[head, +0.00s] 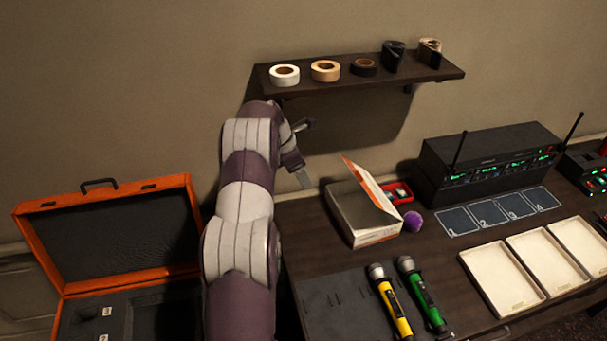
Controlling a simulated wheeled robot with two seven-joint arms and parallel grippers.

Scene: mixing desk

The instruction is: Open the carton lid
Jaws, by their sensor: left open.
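My left gripper (306,153) is open and empty, above and to the left of the carton, apart from the lid. My right gripper is not in view.
A shelf (440,72) with tape rolls hangs above. A purple ball (413,221) and a receiver rack (490,157) are right of the carton. Yellow (392,303) and green (422,297) microphones lie in front, with white trays (501,280) to the right. An open orange case (110,240) is left.

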